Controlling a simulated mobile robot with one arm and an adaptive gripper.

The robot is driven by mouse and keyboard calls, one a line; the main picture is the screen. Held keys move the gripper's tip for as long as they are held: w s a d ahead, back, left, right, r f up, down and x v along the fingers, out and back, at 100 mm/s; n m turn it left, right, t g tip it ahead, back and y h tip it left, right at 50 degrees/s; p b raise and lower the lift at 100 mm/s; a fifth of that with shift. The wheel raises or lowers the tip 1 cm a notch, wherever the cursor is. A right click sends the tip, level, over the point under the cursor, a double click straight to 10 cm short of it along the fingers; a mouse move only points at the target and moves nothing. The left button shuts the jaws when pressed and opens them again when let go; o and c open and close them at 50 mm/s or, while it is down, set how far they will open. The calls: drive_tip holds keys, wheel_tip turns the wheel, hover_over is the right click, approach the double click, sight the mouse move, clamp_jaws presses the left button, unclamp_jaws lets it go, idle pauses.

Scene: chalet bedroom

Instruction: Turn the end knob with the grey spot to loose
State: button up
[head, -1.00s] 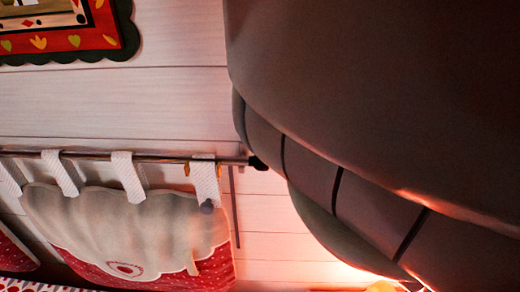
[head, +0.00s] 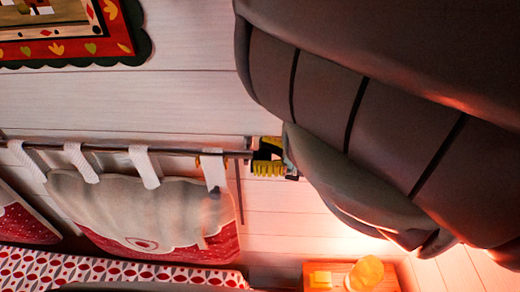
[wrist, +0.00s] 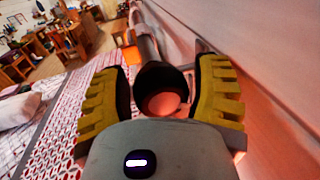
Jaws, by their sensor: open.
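The curtain rod (head: 205,153) runs level along the white plank wall in the head view. Its black end knob (wrist: 163,78) shows in the wrist view with a rounded, pinkish-grey face toward me; I cannot make out a separate grey spot. My gripper (head: 266,156) is at the rod's right end in the head view, with yellow pads above and below it. In the wrist view my gripper (wrist: 165,90) is open, with one pad on each side of the knob. Gaps show on both sides. The knob is largely hidden in the head view.
A pale and red curtain (head: 135,210) hangs from the rod by white tabs. A framed picture (head: 72,45) is above. A patterned bed cover (head: 105,268) and a small table (head: 322,268) with a glowing lamp (head: 366,272) are below. The wall (wrist: 280,65) is close at right.

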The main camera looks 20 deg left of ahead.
drive_tip(key=shift+a, duration=0.1)
drive_tip(key=shift+c, duration=0.3)
clamp_jaws()
idle(0.4)
drive_tip(key=shift+w, duration=0.1)
